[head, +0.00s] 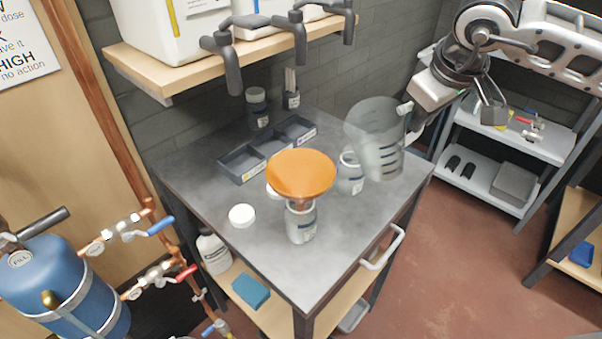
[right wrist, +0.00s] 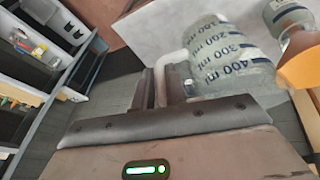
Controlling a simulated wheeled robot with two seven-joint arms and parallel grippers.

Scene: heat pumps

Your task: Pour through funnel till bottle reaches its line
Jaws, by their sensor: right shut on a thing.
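The orange funnel (head: 301,173) sits in the mouth of a clear bottle (head: 301,226) on the grey bench top. The bottle's line and liquid level are too small to tell. My right gripper (head: 409,109) is shut on the handle of a clear measuring jug (head: 377,142), holding it above the bench, right of the funnel and apart from it. The jug is near upright; its contents cannot be made out. In the right wrist view the jug (right wrist: 235,55) shows ml marks, with the funnel (right wrist: 304,66) at the right edge. My left gripper is out of view.
A white lid (head: 241,215) lies left of the bottle. A dark divided tray (head: 242,164) and jars (head: 257,108) are at the back. Taps (head: 226,62) hang from the shelf above. The bench's front is clear.

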